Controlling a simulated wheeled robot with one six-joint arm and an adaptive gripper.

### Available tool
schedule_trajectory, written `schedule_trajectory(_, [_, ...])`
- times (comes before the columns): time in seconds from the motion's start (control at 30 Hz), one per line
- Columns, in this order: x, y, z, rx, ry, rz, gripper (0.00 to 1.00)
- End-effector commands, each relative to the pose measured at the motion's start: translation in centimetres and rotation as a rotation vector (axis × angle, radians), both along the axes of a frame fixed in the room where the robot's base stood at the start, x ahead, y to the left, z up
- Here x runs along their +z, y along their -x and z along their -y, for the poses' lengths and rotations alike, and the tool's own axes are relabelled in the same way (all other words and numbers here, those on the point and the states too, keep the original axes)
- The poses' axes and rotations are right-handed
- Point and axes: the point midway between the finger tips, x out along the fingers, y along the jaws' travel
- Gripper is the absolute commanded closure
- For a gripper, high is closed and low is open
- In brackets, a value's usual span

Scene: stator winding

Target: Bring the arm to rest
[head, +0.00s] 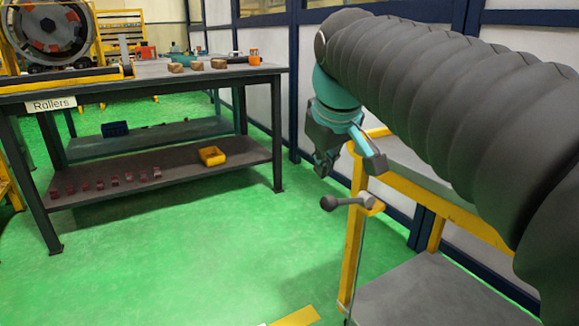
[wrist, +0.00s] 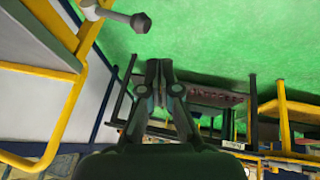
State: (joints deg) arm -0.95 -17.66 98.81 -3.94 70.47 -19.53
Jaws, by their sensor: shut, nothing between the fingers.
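My arm (head: 450,100) reaches in from the right in the head view, wrapped in a dark ribbed sleeve with a teal wrist. My gripper (head: 322,168) hangs at its end, pointing down, in front of the white wall panels and beside the yellow-framed cart. In the wrist view my gripper (wrist: 158,66) shows its dark fingers together with nothing between them. It touches nothing that I can see.
A yellow-framed cart (head: 358,235) with a grey handle (head: 345,202) stands close below my arm. A dark workbench (head: 150,82) labelled Rollers stands left, with a stator ring (head: 47,30), a yellow bin (head: 211,156) and several small red parts. Green floor between is clear.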

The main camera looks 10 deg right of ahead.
Motion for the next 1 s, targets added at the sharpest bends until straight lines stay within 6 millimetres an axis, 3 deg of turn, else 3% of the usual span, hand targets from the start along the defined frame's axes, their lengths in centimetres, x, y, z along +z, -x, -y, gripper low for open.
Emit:
schedule_trajectory(0.63, [0.7, 0.1, -0.5, -0.041, -0.027, 0.027, 1.00])
schedule_trajectory(0.83, [-4.4, 0.7, -0.9, -0.126, -0.093, 0.008, 1.00])
schedule_trajectory(1.0, [-9.1, 4.4, -1.1, -0.206, -0.154, -0.009, 1.00])
